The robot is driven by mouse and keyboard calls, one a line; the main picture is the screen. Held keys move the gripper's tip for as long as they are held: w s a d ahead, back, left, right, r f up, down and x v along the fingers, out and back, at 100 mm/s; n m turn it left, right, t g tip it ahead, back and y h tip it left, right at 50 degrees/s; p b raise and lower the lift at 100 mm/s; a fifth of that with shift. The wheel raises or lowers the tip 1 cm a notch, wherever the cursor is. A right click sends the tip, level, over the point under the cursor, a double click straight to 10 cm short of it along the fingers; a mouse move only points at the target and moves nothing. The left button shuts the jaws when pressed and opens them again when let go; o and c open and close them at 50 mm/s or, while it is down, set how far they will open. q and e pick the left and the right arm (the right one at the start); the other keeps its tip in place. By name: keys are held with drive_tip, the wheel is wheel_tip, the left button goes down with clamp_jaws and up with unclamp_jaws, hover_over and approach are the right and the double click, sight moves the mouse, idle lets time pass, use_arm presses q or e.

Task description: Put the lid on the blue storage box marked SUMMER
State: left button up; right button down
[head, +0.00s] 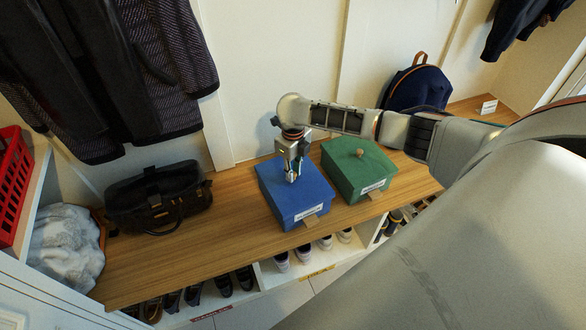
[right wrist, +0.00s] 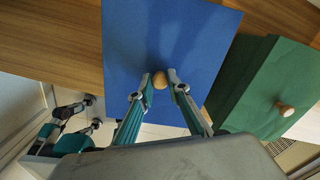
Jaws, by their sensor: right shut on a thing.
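The blue storage box (head: 291,211) stands on the wooden bench top, with a light label on its front too small to read. Its blue lid (head: 310,184) lies over the box top and looks about level; I cannot tell if a small gap is left. My right gripper (head: 292,177) comes down from above on the lid's middle. In the right wrist view, the right gripper (right wrist: 161,82) is shut on the lid's round wooden knob (right wrist: 160,79), above the blue lid (right wrist: 165,40). My left gripper (right wrist: 92,111) shows at the left there, its fingers apart and empty.
A green box (head: 353,177) with a wooden knob stands close to the right of the blue box. A black bag (head: 158,200) sits on the bench (head: 225,240) to the left, with bare wood between. Shoes fill cubbies below. A navy backpack (head: 418,88) stands behind my right arm.

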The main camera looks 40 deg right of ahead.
drive_tip(key=c, duration=1.8)
unclamp_jaws()
drive_tip(key=shift+c, duration=0.2)
drive_tip(key=o, duration=0.5)
use_arm(q)
drive_tip(key=shift+r, duration=0.1)
use_arm(e)
drive_tip(key=shift+r, duration=0.1)
drive_tip(key=shift+r+p, duration=1.1)
drive_tip(key=shift+r, duration=0.5)
drive_tip(key=shift+r+p, duration=1.4)
drive_tip(key=shift+r, duration=0.45)
use_arm(q)
wheel_tip(320, 180, up, 8)
drive_tip(key=w+t, duration=0.1)
drive_tip(key=w, duration=0.1)
drive_tip(key=shift+w+f, duration=0.25)
drive_tip(key=shift+w, duration=0.15)
